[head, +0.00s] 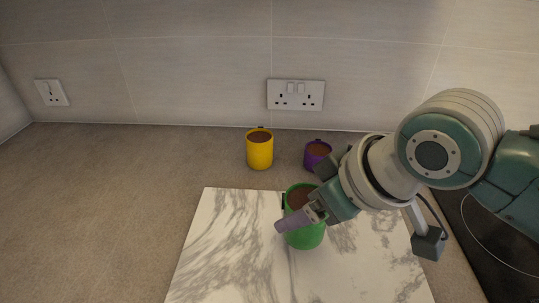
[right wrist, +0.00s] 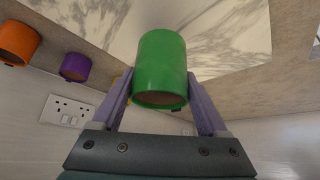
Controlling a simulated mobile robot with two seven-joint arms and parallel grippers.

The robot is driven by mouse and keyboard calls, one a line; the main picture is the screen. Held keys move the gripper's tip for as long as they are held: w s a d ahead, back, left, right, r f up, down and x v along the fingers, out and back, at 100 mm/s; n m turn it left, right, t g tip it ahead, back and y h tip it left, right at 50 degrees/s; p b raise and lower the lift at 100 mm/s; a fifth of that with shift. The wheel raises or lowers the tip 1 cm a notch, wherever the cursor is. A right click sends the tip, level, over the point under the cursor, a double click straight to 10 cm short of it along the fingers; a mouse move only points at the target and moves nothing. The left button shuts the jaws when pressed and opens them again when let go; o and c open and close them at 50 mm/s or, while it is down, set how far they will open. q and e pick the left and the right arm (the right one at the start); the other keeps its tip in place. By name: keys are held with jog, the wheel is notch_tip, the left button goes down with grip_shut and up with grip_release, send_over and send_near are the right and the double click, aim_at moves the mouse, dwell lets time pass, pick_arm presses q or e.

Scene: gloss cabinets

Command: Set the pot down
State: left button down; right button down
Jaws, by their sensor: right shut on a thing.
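The green pot (head: 306,238), with brown fill inside, is upright over the white marbled board (head: 225,235) in the head view. My right gripper (head: 292,213) is shut on it, with a finger on either side. In the right wrist view the green pot (right wrist: 162,62) sits between the two purple-grey fingers (right wrist: 160,80). I cannot tell whether its base touches the board or hangs just above it. My left gripper is not in view.
A yellow pot (head: 260,151) and a purple pot (head: 317,154) stand behind the board near the tiled wall. An orange pot (right wrist: 17,42) shows in the right wrist view. A dark hob (head: 490,245) lies at the right. The counter at the left (head: 100,210) is clear.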

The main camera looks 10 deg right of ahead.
jog(key=shift+f+b, duration=0.35)
jog(key=shift+f, duration=1.5)
jog(key=shift+f, duration=0.1)
grip_release()
jog(key=shift+r, duration=0.2)
jog(key=p+v, duration=0.3)
jog(key=v, duration=0.8)
jog(key=s+d+f+m+g+h, duration=0.1)
jog(key=s+d+m+g+h, duration=0.1)
jog(key=s, duration=1.3)
jog(key=shift+d+f+m+h, duration=0.15)
jog(key=shift+d+m+h, duration=0.35)
jog(key=shift+d+m, duration=0.45)
